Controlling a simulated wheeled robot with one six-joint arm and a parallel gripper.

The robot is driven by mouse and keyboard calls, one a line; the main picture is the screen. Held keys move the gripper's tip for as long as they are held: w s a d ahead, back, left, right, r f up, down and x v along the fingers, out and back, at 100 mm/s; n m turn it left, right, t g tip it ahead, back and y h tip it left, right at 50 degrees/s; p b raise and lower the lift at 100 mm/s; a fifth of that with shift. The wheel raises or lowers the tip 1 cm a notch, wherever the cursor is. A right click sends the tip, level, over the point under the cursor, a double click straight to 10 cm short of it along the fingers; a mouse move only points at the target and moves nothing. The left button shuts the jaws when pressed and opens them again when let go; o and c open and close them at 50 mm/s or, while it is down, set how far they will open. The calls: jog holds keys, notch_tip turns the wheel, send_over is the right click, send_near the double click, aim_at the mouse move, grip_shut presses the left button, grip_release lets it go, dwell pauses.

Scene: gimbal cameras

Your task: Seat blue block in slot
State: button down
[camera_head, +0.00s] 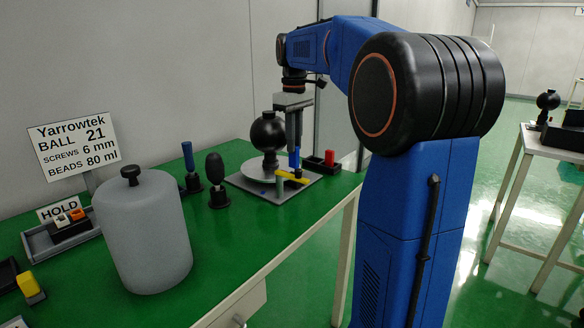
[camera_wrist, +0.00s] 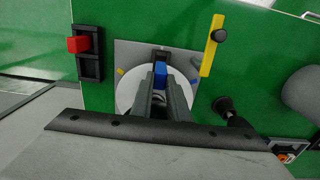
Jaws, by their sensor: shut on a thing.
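My gripper (camera_head: 295,148) points down over the grey-white disc (camera_head: 254,172) and is shut on a blue block (camera_head: 294,160). In the wrist view the blue block (camera_wrist: 160,70) shows beyond my gripper's fingertips (camera_wrist: 161,82), over the edge of the white disc (camera_wrist: 126,94). A dark, narrow shape lies right by the block's far end. I cannot tell whether it is the slot, or whether the block touches anything below. A black ball on a stem (camera_head: 268,133) stands on the disc beside my gripper.

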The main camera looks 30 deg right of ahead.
aim_at(294, 168)
jog(key=shift+f, duration=2.9)
jog(key=c, duration=1.7)
grip_release()
jog(key=shift+f, duration=0.1)
notch_tip(294, 168, up, 12)
jog(key=shift+r, duration=0.15)
